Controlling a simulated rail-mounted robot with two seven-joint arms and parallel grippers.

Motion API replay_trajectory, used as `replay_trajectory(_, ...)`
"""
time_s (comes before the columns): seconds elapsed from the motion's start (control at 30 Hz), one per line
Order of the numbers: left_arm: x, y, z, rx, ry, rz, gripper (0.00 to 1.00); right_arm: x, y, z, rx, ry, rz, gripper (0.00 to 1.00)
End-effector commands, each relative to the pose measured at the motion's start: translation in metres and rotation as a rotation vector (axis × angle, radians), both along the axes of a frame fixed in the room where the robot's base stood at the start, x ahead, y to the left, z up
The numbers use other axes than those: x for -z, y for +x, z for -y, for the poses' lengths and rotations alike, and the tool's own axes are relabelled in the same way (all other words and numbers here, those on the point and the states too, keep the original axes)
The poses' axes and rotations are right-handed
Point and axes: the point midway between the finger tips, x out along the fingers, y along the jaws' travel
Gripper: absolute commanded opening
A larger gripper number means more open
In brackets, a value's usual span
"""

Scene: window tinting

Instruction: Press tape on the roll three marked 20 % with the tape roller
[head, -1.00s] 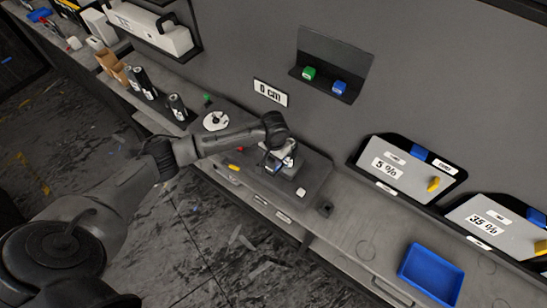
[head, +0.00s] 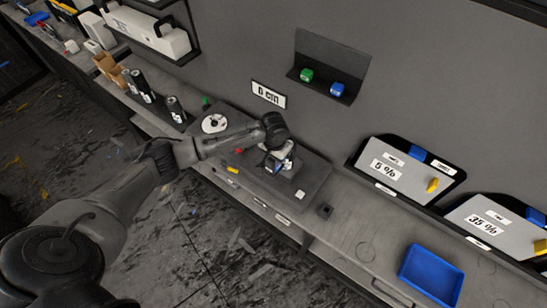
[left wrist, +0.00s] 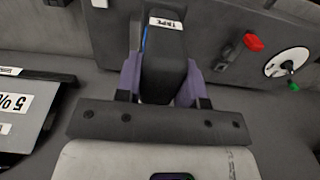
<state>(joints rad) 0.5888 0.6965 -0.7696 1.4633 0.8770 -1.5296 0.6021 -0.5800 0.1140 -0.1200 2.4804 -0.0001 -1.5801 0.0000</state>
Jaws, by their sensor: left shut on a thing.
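My left gripper (head: 277,160) is over the dark board on the counter. In the left wrist view its purple fingers (left wrist: 160,80) are shut on a black block with a white "TAPE" label, the tape roller (left wrist: 165,65). Several dark rolls stand upright on the counter to the left, including one near the board (head: 177,110) and others further left (head: 142,86). Their markings are too small to read, so I cannot tell which is marked 20 %. The gripper is well apart from them. My right gripper is not in view.
A white disc (head: 214,123) lies at the board's (head: 312,182) left end. Small red, yellow and white pieces lie on the board. Panels marked 5 % (head: 386,171) and 35 % (head: 483,222) and a blue tray (head: 431,276) are to the right. The counter between board and tray is mostly clear.

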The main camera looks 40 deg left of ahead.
Motion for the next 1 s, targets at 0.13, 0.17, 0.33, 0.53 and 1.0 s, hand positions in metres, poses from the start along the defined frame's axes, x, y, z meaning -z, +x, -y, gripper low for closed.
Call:
replay_trajectory(0.13,0.0,0.003,0.0,0.0,0.0,0.001,0.07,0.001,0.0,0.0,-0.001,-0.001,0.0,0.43)
replay_trajectory(0.17,0.0,0.003,0.0,0.0,0.0,0.001,0.07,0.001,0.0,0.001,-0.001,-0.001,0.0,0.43)
replay_trajectory(0.33,-0.001,0.006,0.0,0.0,-0.001,0.002,0.07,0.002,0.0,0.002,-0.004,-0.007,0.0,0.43)
replay_trajectory(0.53,-0.001,0.009,-0.001,0.0,-0.001,0.002,0.07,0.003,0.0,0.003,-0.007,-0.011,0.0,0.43)
replay_trajectory(1.0,-0.001,0.015,-0.001,0.0,-0.001,0.001,0.07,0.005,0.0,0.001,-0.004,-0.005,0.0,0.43)
